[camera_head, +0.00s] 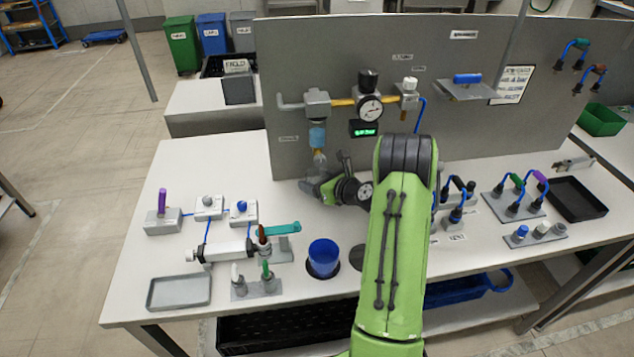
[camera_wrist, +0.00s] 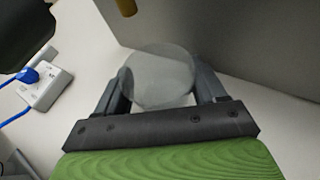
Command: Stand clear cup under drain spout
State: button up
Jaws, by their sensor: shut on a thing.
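The clear cup (camera_wrist: 160,78) is between the two fingers of my gripper (camera_wrist: 160,90) in the wrist view, and the gripper is shut on it. The bench shows pale below it; I cannot tell whether the cup touches the bench. A brass spout (camera_wrist: 126,6) shows at the top edge of the wrist view, left of the cup and apart from it in the picture. In the head view the blue-grey bowl (camera_head: 317,137) hangs below a grey block on the panel. My gripper (camera_head: 316,184) is low beneath it, close to the panel. The cup is hard to make out there.
The grey upright panel (camera_head: 440,120) stands close behind my gripper. A blue cup (camera_head: 323,257) stands at the bench's front. A valve and cylinder assembly (camera_head: 222,251) and grey tray (camera_head: 179,291) lie to the left. Hose fixtures (camera_head: 513,203) and a black tray (camera_head: 577,199) are at right.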

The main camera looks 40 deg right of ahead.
jog(key=shift+s+r, duration=0.1)
jog(key=o, duration=1.1)
jog(key=shift+r, duration=0.1)
jog(key=p+v, duration=0.1)
jog(key=v, duration=1.1)
